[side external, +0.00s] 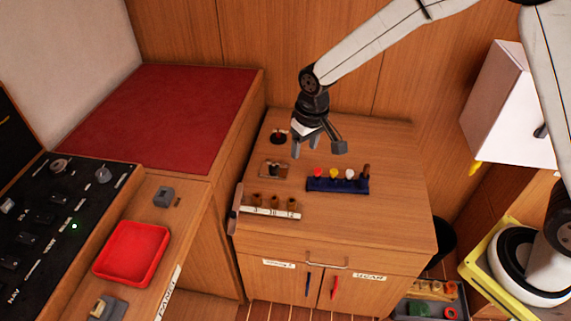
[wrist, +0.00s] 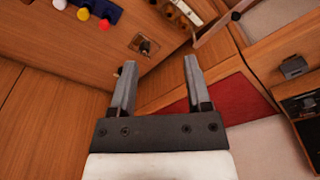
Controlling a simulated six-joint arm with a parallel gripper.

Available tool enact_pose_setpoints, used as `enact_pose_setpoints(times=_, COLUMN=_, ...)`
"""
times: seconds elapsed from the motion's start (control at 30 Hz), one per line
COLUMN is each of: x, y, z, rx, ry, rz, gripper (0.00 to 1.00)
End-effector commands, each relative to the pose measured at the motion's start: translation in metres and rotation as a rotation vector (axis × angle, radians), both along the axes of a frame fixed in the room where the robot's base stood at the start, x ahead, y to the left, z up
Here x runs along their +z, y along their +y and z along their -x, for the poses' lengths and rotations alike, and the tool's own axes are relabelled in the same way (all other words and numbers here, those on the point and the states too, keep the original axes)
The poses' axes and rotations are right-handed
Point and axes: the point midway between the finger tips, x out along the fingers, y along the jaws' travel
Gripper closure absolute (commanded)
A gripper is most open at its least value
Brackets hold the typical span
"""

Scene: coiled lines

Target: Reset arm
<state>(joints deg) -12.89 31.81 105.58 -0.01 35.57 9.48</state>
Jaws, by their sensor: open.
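My gripper (side external: 318,147) hangs above the back part of the wooden cabinet top (side external: 385,200), pointing down. In the wrist view my gripper (wrist: 159,80) shows two grey fingers spread wide apart with nothing between them. The arm reaches in from the upper right. In the side view the fingers are behind and above a dark blue rack (side external: 338,186) with red, yellow and white round tops; the rack also shows at the top left of the wrist view (wrist: 98,8). I cannot tell the exact height of the fingertips over the cabinet.
A pale rack with several brown pegs (side external: 271,212) stands at the cabinet's front left. A small square plate (side external: 275,169) lies behind it. A red tray (side external: 132,253) and a black control panel (side external: 60,215) are at left. A white box (side external: 510,110) hangs at right.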

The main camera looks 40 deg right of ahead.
Motion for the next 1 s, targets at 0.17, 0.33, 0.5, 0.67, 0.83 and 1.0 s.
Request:
enact_pose_setpoints(times=0.17, x=0.016, y=-0.034, z=0.037, rx=-0.019, ry=-0.029, rz=0.000, gripper=0.37)
enact_pose_setpoints(times=0.33, x=0.025, y=-0.061, z=0.075, rx=-0.033, ry=-0.056, rz=0.003, gripper=0.37)
enact_pose_setpoints(times=0.5, x=0.030, y=-0.083, z=0.117, rx=-0.046, ry=-0.082, rz=0.008, gripper=0.37)
enact_pose_setpoints(times=0.67, x=0.030, y=-0.097, z=0.151, rx=-0.057, ry=-0.100, rz=0.012, gripper=0.37)
enact_pose_setpoints(times=0.83, x=0.029, y=-0.103, z=0.170, rx=-0.062, ry=-0.110, rz=0.016, gripper=0.37)
enact_pose_setpoints(times=1.0, x=0.028, y=-0.104, z=0.174, rx=-0.063, ry=-0.112, rz=0.017, gripper=0.37)
